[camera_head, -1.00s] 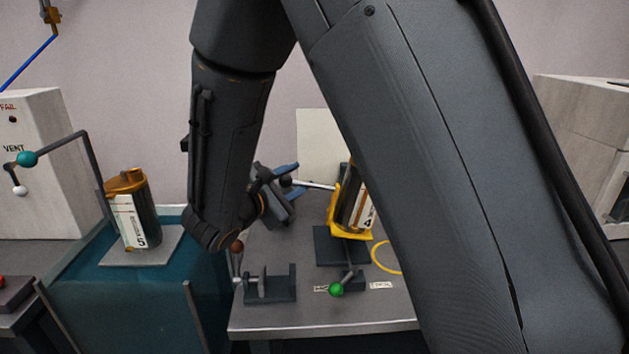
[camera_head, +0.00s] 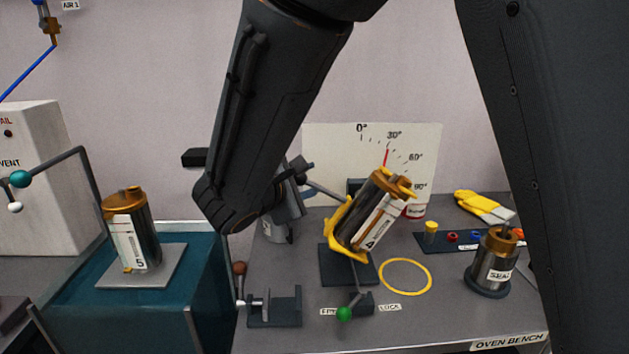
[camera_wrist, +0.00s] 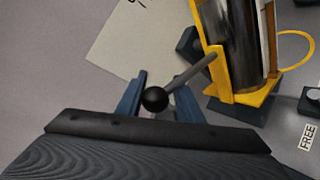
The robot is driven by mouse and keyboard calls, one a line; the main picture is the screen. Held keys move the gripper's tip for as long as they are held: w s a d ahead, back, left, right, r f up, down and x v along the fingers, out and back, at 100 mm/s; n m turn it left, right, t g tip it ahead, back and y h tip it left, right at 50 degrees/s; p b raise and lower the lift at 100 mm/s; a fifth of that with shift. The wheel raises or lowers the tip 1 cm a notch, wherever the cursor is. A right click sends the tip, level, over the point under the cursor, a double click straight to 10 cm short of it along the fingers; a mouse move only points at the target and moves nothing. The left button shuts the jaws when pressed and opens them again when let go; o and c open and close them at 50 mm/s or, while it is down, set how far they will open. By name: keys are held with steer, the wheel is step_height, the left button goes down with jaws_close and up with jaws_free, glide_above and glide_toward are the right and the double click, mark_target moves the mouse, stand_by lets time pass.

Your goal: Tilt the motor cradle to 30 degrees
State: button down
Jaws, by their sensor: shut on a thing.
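The yellow motor cradle (camera_head: 342,236) holds a dark cylindrical motor labelled 4 (camera_head: 372,212) and leans to the right in the head view. A grey lever rod (camera_wrist: 192,73) with a black ball end (camera_wrist: 154,98) sticks out from the cradle. My gripper (camera_wrist: 157,96) is shut on this lever near its ball, with blue fingers on either side. In the head view my gripper (camera_head: 303,178) is left of the cradle, partly hidden by my arm. A white angle board (camera_head: 325,150) stands behind, with a red line near its 30° mark.
A green-knobbed lever (camera_head: 344,313) sits in front of the cradle between FREE and LOCK labels. A brown-knobbed clamp (camera_head: 272,308) is at front left. Motor 5 (camera_head: 130,235) stands on a plate at left; a motor labelled SEAL (camera_head: 494,262) is at right. A yellow ring (camera_head: 405,289) lies between.

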steer(key=shift+d, duration=0.15)
steer(key=c, duration=1.2)
jaws_free()
steer(key=shift+s, duration=0.1)
steer(key=shift+b+v, duration=0.4)
steer(key=shift+v, duration=3.5)
